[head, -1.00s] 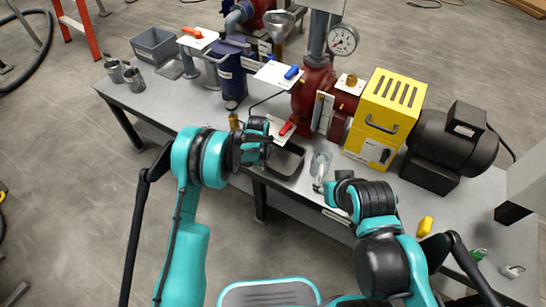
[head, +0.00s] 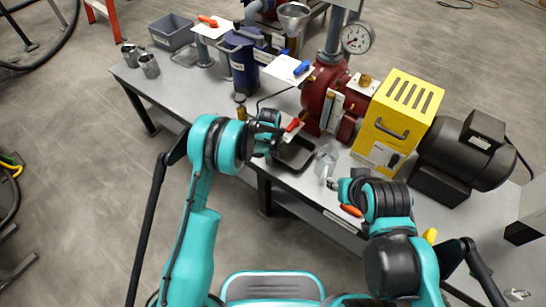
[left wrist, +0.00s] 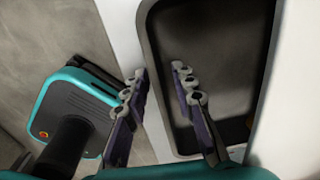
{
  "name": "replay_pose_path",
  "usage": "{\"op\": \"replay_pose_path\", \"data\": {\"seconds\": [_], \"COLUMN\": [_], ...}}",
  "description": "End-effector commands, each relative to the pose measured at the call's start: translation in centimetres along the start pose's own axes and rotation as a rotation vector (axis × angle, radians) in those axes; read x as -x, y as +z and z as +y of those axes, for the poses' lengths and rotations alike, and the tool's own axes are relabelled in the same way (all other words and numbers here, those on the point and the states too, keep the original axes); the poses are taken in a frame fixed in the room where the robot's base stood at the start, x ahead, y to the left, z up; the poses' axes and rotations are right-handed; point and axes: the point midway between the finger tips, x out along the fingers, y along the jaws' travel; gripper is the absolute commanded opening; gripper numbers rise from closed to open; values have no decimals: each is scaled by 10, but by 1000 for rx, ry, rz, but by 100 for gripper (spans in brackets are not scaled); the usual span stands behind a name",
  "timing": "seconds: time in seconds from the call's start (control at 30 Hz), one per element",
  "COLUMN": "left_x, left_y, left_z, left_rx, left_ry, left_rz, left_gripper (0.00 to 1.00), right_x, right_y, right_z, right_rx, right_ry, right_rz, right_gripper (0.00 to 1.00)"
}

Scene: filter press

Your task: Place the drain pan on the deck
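The drain pan (head: 302,167) is a dark, shallow, rounded tray near the front edge of the grey bench deck (head: 205,101), below the red pump body. In the left wrist view the pan (left wrist: 215,75) fills the right half, and its inside looks empty. My left gripper (head: 272,136) is at the pan's left side. In the left wrist view its fingertips (left wrist: 160,72) are apart, with the pan's near wall seemingly between them; contact is unclear. My right gripper (head: 334,184) is low beside a clear beaker (head: 327,158); its fingers are too small to judge.
A red-handled valve (head: 293,125) is close behind my left gripper. A blue filter housing (head: 243,65), a yellow box (head: 398,112) and a black motor (head: 459,150) stand on the bench. An orange-handled item (head: 351,211) lies by my right gripper. Open deck lies left of the housing.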

Motion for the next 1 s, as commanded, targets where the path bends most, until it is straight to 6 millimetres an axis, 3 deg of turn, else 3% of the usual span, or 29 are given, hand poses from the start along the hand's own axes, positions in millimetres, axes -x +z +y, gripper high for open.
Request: {"op": "replay_pose_path", "data": {"seconds": [0.17, 0.5, 0.7, 1.0], "left_x": [9, 82, 113, 125], "left_y": [0, 0, 0, 1], "left_z": [0, 0, 0, 1], "left_rx": [0, 0, 0, 9], "left_ry": [0, 0, 0, -2], "left_rz": [0, 0, 0, -1], "left_gripper": [26, 26, 26, 26], "right_x": [5, 31, 39, 41], "right_y": [-3, -22, -28, -29], "right_z": [0, 0, 0, 0], "right_rx": [0, 0, 0, 0], "right_ry": [0, 0, 0, 0], "right_rz": [0, 0, 0, 0], "right_gripper": [40, 40, 40, 40]}}
